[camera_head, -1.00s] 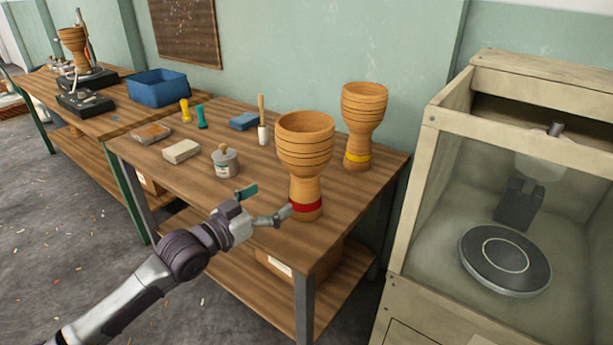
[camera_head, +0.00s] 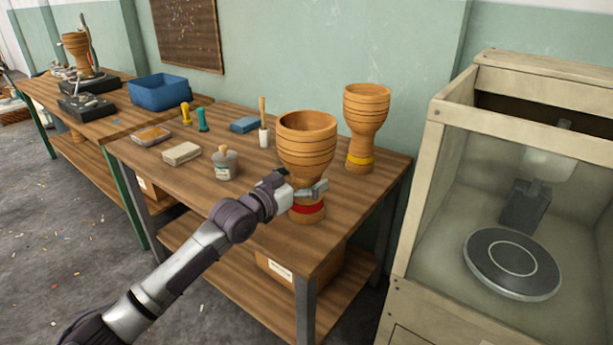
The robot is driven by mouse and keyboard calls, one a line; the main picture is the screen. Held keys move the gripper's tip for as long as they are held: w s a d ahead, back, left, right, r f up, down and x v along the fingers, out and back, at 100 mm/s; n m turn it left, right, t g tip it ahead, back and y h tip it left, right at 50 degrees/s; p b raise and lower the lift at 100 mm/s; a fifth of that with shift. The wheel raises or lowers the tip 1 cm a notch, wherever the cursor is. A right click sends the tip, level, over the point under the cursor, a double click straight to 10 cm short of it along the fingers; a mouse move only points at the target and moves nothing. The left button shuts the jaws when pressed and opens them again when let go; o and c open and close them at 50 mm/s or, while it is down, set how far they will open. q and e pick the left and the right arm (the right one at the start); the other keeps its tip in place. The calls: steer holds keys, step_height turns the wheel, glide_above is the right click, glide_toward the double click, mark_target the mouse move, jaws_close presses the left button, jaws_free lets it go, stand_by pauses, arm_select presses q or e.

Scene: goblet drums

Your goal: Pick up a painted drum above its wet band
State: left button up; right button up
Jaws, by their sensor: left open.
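A wooden goblet drum (camera_head: 306,140) with a red band (camera_head: 308,208) near its foot stands upright on the workbench (camera_head: 225,198). A second goblet drum (camera_head: 366,108) with a yellow band (camera_head: 360,160) stands behind it to the right. My left gripper (camera_head: 304,183) is open at the narrow waist of the red-banded drum, just above the red band. One finger crosses in front of the waist; the other is at its left side, its tip partly hidden. I cannot tell whether either finger touches the wood. My right gripper is not in view.
A booth (camera_head: 447,190) with a turntable (camera_head: 512,264) stands at the right. The bench's front left is clear.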

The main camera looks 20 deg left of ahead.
arm_select(q)
steer(key=shift+w+d, duration=0.1)
steer(key=shift+w, duration=0.05)
steer(key=c, duration=1.5)
steer(key=shift+r, duration=0.15)
steer(key=shift+c, duration=0.9)
steer(key=shift+r, duration=0.15)
